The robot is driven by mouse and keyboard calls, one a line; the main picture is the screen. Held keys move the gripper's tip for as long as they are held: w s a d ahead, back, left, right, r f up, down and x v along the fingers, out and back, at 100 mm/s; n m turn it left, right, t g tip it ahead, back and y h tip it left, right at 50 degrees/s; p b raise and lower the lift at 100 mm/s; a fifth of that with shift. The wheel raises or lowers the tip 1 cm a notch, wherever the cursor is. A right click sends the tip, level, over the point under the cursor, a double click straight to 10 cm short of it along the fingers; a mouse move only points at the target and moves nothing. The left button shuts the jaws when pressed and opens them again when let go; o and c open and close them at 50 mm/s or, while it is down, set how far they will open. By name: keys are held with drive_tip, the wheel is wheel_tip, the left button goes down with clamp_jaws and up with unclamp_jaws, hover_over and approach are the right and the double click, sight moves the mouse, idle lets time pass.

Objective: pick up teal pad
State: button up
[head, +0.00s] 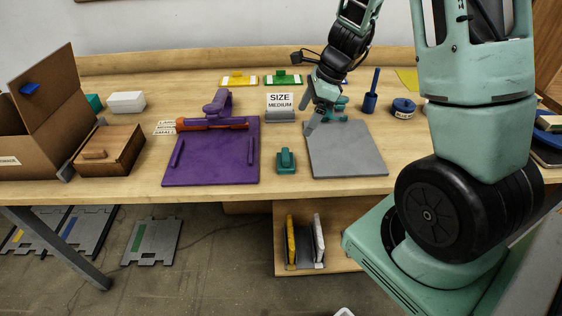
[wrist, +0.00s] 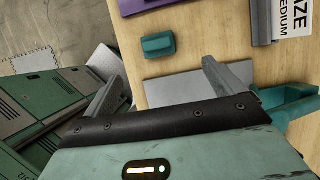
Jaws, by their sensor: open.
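The teal pad (head: 286,160) is a small block with a raised top, lying on the table between the purple board and the grey board. It also shows in the wrist view (wrist: 158,45), upper middle, beyond the fingertips. My gripper (head: 325,122) is above the back of the grey board, to the right of and farther back than the pad. In the wrist view my gripper (wrist: 163,85) has its two fingers wide apart with nothing between them. The gripper is not touching the pad.
A purple board (head: 210,178) with purple and orange pieces lies left, and a grey board (head: 345,160) lies right. The size sign (head: 280,103) stands behind the pad. Another teal object (wrist: 290,105) is close by my gripper. The table's front edge is just before the pad.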

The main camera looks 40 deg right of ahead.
sight(288, 153)
drive_tip(key=x, duration=1)
drive_tip(key=shift+b, duration=0.35)
drive_tip(key=shift+s+x, duration=0.2)
drive_tip(key=shift+x, duration=1.15)
drive_tip(key=shift+s+x, duration=0.2)
drive_tip(key=shift+x, duration=1.1)
drive_tip(key=c, duration=1.1)
